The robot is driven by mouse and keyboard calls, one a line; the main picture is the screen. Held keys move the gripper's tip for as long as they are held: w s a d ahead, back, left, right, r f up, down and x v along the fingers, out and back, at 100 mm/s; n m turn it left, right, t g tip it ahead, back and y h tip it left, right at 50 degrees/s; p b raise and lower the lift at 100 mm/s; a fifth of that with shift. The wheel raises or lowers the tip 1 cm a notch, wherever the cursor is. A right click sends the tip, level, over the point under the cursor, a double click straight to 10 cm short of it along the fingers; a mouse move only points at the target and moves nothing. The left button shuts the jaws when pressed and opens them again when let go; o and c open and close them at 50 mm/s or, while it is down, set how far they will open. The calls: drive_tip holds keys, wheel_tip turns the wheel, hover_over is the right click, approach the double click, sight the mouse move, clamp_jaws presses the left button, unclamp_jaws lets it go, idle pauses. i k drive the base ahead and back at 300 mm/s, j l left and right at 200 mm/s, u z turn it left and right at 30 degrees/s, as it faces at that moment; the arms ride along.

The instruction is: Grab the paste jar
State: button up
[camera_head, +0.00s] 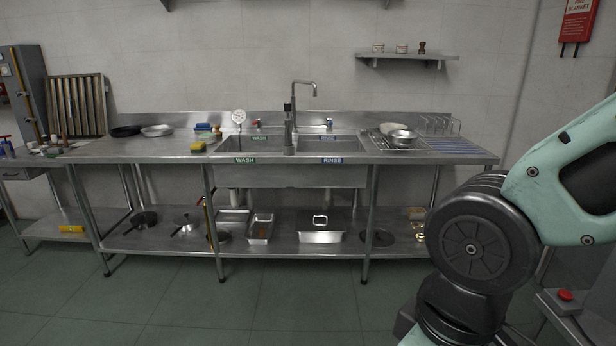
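I cannot single out the paste jar with certainty. My arm fills the right side of the view, but my gripper is out of frame.
A long steel sink bench (140,150) stands against the wall, with a tall tap (291,110), sponge (198,147), pans and bowls. Its lower shelf holds several pans and trays. The green floor in front is clear.

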sight(402, 49)
drive_tip(key=i+u, duration=0.15)
drive_tip(key=i, duration=1.9)
